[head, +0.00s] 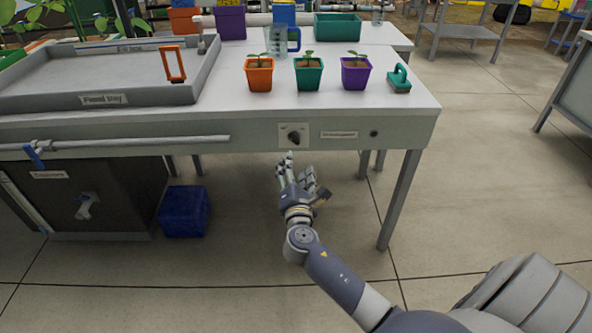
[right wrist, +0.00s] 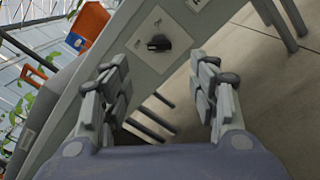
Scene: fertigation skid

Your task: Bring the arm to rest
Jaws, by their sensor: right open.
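My right gripper (head: 297,172) is in front of the bench's front panel, just below a dark rotary knob (head: 294,137) on a light plate. In the right wrist view its two fingers stand apart, with nothing between them, and the gripper (right wrist: 160,95) is open. The knob (right wrist: 158,43) shows ahead of the fingertips there, apart from them. My right arm reaches in from the lower right of the head view. My left gripper is in neither view.
A blue bin (head: 184,212) stands below.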

